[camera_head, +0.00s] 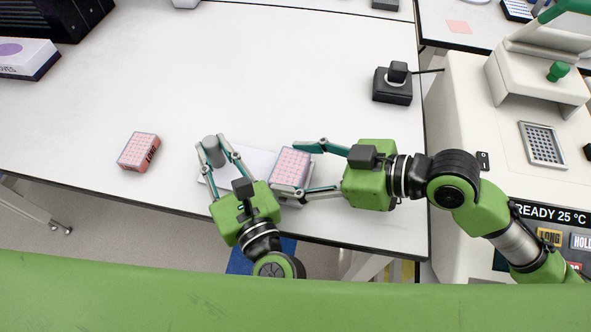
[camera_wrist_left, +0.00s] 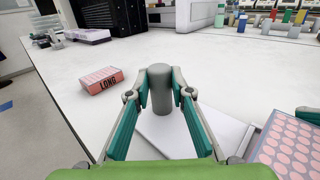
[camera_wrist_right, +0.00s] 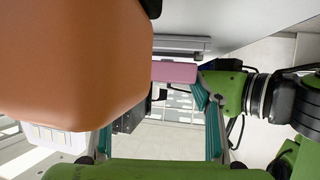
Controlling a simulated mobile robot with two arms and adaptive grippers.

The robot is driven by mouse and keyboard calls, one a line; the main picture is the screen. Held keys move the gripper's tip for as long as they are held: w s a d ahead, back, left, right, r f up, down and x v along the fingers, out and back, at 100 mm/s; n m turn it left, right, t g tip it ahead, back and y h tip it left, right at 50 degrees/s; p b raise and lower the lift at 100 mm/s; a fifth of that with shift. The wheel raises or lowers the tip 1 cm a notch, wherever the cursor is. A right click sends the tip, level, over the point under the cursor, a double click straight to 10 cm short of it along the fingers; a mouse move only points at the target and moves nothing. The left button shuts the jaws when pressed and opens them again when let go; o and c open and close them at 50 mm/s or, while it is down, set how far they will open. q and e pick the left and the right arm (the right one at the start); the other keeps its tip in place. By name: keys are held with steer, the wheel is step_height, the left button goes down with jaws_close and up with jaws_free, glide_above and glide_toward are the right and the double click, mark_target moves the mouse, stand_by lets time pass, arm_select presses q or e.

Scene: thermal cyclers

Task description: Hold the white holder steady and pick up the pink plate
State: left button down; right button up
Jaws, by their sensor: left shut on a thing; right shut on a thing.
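The white holder (camera_head: 250,162) lies near the table's front edge with a grey upright post (camera_head: 211,150) at its left. My left gripper (camera_head: 211,143) is shut on that post, one finger on each side; the left wrist view shows the post (camera_wrist_left: 161,88) between the fingertips. The pink plate (camera_head: 290,165), with rows of round wells, is at the holder's right end; it also shows at the edge of the left wrist view (camera_wrist_left: 290,147). My right gripper (camera_head: 297,168) is shut on the plate from the right. I cannot tell whether the plate touches the holder.
A pink-red box marked LONG (camera_head: 139,151) lies to the left. A black device (camera_head: 393,86) stands at the back right. A cycler machine (camera_head: 460,130) borders the table on the right. The table's middle is clear. A large orange surface (camera_wrist_right: 75,60) blocks much of the right wrist view.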

mark_target(297, 170)
step_height(297, 170, up, 8)
stand_by(0.4)
arm_select(q)
steer(key=c, duration=1.7)
jaws_free()
steer(key=v, duration=1.2)
steer(key=shift+f, duration=0.1)
